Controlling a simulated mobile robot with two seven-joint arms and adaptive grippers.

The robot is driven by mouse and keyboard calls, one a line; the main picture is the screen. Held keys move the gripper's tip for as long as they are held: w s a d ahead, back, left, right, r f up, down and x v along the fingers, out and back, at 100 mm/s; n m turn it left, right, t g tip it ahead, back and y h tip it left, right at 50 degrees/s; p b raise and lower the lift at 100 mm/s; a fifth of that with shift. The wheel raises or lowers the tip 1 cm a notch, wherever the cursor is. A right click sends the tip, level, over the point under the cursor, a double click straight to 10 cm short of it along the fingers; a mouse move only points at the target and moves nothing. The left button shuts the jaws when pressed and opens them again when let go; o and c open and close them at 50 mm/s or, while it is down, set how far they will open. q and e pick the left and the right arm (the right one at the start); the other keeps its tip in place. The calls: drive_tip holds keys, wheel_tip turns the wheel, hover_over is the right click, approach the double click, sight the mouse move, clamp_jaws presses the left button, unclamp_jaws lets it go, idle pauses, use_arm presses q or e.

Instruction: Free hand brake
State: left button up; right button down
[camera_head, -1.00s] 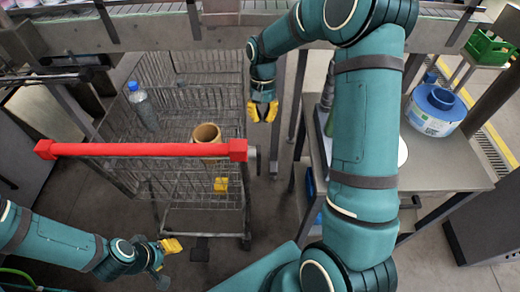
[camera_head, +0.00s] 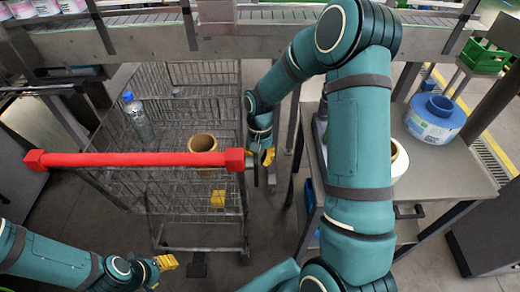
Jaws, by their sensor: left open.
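The shopping cart's red handle bar (camera_head: 135,159) runs across the left half of the view. A small grey piece sits at the bar's right end; I cannot tell whether it is the hand brake. My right gripper (camera_head: 261,156), with yellow fingertips, points down just right of the bar's right end, close to that grey piece. Its fingers are partly hidden, and I cannot tell whether it touches anything. My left gripper (camera_head: 167,263) is open and empty at the lower left, below and in front of the cart basket (camera_head: 165,110).
The cart holds a water bottle (camera_head: 138,117), a brown roll (camera_head: 203,143) and a yellow item (camera_head: 217,198). A steel table (camera_head: 450,172) with a blue-and-white reel (camera_head: 435,117) stands right. A conveyor (camera_head: 240,30) crosses behind. Bare floor lies around the cart's base.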

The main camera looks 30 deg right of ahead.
drive_tip(key=shift+s+a, duration=0.4)
drive_tip(key=shift+s, duration=0.25)
drive_tip(key=shift+s+a+f+g+p, duration=0.1)
drive_tip(key=shift+s+g+p, duration=0.1)
drive_tip(key=shift+g+p, duration=0.15)
drive_tip(key=shift+s+a+f+g+y+p, duration=0.15)
drive_tip(key=shift+s+g+y+p, duration=0.1)
drive_tip(key=shift+g+y+p, duration=0.2)
drive_tip(key=s+a+g+y+p, duration=0.2)
drive_tip(key=s+g+y, duration=0.3)
drive_tip(key=g, duration=0.4)
drive_tip(key=shift+s+a+y, duration=0.35)
drive_tip(key=shift+s+a, duration=0.05)
drive_tip(key=shift+a, duration=0.4)
